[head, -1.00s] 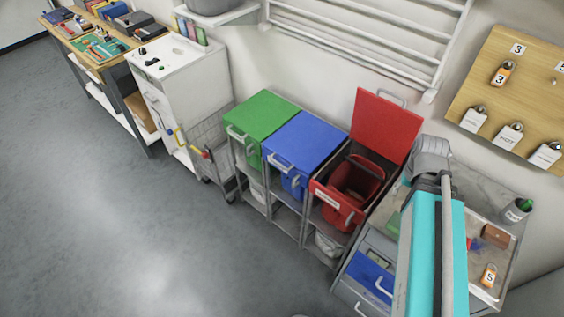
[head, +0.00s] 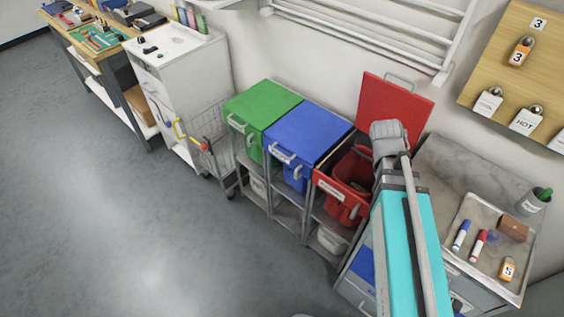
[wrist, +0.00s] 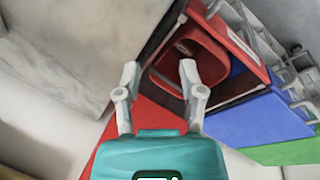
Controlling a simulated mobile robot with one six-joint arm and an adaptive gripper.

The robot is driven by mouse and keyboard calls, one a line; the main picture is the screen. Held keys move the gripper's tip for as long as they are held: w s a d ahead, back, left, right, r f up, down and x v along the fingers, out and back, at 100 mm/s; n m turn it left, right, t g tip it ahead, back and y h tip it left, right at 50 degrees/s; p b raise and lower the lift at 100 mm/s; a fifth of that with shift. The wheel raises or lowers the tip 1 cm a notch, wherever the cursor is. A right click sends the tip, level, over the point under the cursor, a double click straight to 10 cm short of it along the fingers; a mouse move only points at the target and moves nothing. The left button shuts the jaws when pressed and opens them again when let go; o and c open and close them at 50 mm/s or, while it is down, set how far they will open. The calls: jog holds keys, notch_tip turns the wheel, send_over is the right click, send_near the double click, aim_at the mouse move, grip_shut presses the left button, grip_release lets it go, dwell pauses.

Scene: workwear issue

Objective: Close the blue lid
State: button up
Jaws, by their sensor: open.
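The blue lid (head: 305,137) lies flat on the blue bin, level with the green lid beside it, and looks shut. It also shows in the wrist view, at the right (wrist: 238,120). The red lid (head: 392,108) stands upright behind the open red bin (head: 348,190). In the wrist view, my gripper (wrist: 159,75) is open and empty, its two fingers apart, over the red lid and beside the red bin's mouth.
The green lid (head: 263,104) lies flat left of the blue one. A metal tray (head: 467,210) with markers, a brown block and a tag is at the right. A wire cart (head: 213,140) stands left of the bins. The floor in front is clear.

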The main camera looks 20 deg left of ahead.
jog(key=w+a+f+n+t+h+b, duration=0.35)
jog(key=a+f+b, duration=0.4)
jog(key=a, duration=0.25)
jog(key=n+t+b, duration=0.8)
jog(key=t+b, duration=0.2)
jog(key=b, duration=1)
send_near(281, 154)
jog(key=f+v, duration=0.1)
jog(key=v, duration=0.3)
jog(key=shift+w+d+r+m+y, duration=0.15)
jog(key=shift+r+m+y, duration=0.1)
jog(key=shift+r+y, duration=0.15)
jog(key=shift+w, duration=0.1)
jog(key=shift+b+x, duration=1.35)
jog(key=shift+x, duration=5.45)
jog(key=shift+d, duration=0.15)
grip_shut()
